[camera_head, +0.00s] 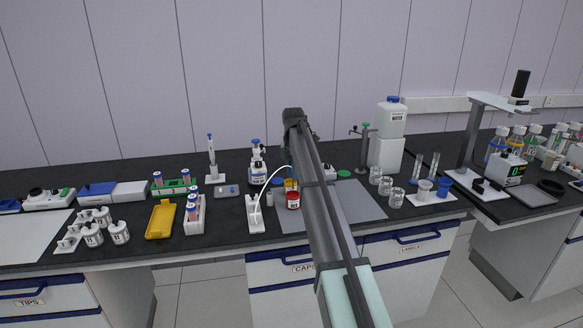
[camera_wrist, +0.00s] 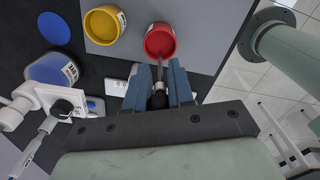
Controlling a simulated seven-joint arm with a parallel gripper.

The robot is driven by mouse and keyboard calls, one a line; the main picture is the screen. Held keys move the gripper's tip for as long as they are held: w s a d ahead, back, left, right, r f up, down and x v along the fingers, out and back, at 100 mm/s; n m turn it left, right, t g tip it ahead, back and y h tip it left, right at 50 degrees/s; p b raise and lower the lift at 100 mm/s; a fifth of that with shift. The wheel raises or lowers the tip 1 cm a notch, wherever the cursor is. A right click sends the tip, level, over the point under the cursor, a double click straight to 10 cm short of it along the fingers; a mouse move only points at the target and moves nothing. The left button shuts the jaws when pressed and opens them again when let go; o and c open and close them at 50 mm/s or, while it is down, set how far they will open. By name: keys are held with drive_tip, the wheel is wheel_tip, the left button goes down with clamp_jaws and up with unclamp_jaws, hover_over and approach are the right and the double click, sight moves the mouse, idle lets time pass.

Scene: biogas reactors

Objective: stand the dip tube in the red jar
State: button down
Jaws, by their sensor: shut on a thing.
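The red jar (camera_head: 293,201) stands upright on the grey mat (camera_head: 366,203), partly beside my arm in the head view. In the wrist view the open red jar (camera_wrist: 153,50) is just ahead of my fingertips. My gripper (camera_wrist: 159,72) is shut on the dip tube (camera_wrist: 159,98), whose dark end sits between the blue-grey fingers. Its thin shaft reaches forward to the red jar's near rim. I cannot tell whether its tip is inside the mouth.
A white stand (camera_head: 255,213) with a curved white line is just left. Glass beakers (camera_head: 385,187) stand right of the mat. The mat's right part is clear.

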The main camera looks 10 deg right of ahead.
drive_tip(key=shift+f, duration=3.4)
drive_tip(key=shift+c, duration=2.1)
unclamp_jaws()
drive_tip(key=shift+r, duration=3.5)
